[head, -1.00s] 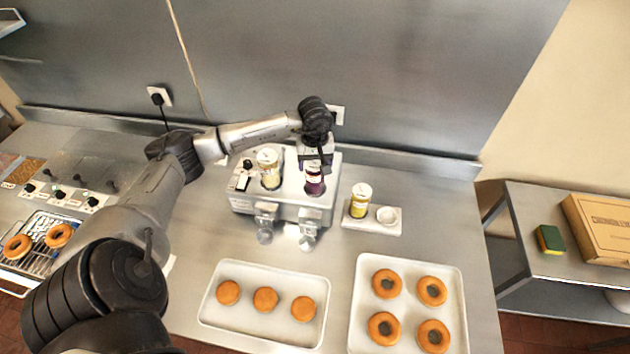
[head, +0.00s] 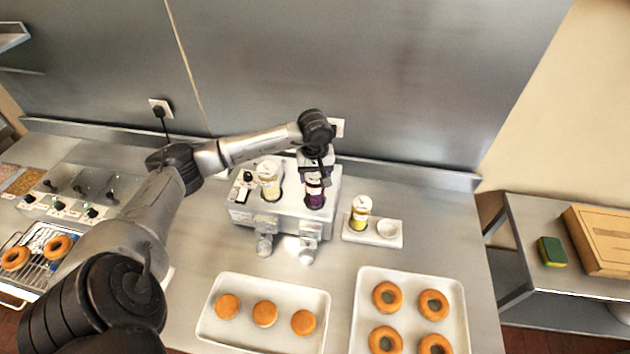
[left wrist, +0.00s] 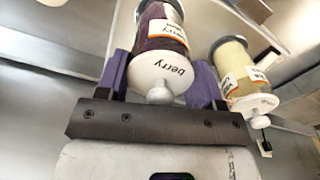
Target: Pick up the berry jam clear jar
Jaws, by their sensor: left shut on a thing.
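The berry jam clear jar (head: 315,194) holds dark purple jam and stands upright in the right well of the metal dispenser (head: 285,214). In the left wrist view the jar (left wrist: 164,32) shows its white lid marked "berry" and a round knob. My left gripper (head: 315,175) is over the jar from above, its fingers on both sides of it. The left wrist view shows the gripper (left wrist: 160,80) shut on the jar near its lid end. My right gripper is not in view.
A pale cream jar (head: 269,181) stands in the dispenser's left well, close by. A yellow jar (head: 360,214) and small white bowl (head: 389,229) sit on a small tray to the right. Trays of buns (head: 265,336) and ring doughnuts (head: 461,320) lie in front.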

